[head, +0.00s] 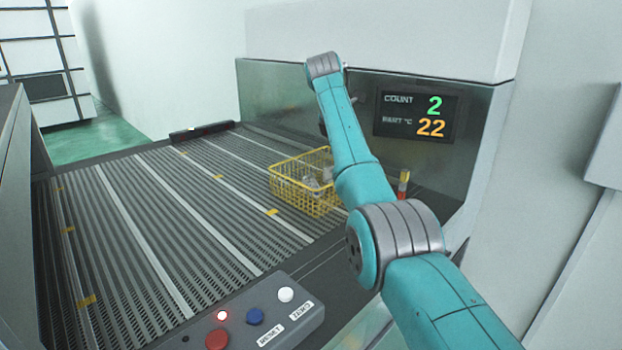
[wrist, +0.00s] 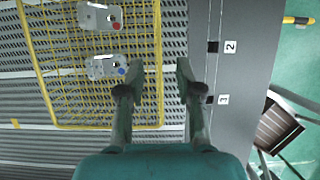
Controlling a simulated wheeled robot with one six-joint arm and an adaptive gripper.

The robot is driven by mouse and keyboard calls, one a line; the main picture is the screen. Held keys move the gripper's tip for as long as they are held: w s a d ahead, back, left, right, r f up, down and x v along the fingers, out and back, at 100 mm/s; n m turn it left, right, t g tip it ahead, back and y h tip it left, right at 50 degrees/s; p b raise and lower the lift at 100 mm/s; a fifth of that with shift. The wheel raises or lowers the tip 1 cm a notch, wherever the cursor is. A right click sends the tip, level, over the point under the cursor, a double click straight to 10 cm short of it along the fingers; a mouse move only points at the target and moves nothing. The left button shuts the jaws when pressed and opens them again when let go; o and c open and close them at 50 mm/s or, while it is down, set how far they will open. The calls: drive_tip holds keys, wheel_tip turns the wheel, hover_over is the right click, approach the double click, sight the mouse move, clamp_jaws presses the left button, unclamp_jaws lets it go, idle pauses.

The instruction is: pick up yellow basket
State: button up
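The yellow wire basket (head: 290,190) sits on the grey slatted conveyor near its right side, upright. In the wrist view the basket (wrist: 45,72) fills the upper left and holds metal castings, one with a red mark (wrist: 100,17) and one with a blue mark (wrist: 106,67). My gripper (wrist: 160,68) is open and empty, with its fingers apart. From above, the basket's right wall runs between the two fingers; I cannot tell how far the fingertips are above or beside it. In the head view my arm hides part of the basket, and my gripper is mostly hidden.
A button box (head: 245,318) stands at the conveyor's near edge. A panel with a display (head: 418,115) reading 2 and 22 rises behind the arm. A small red and yellow post (head: 403,184) stands right of the basket. The conveyor (head: 130,240) left of the basket is clear.

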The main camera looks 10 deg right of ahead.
drive_tip(key=x, duration=0.5)
drive_tip(key=shift+a+f, duration=0.15)
drive_tip(key=shift+f, duration=0.1)
drive_tip(key=shift+a+x, duration=0.2)
drive_tip(key=shift+x, duration=2.45)
drive_tip(key=shift+s, duration=0.1)
clamp_jaws()
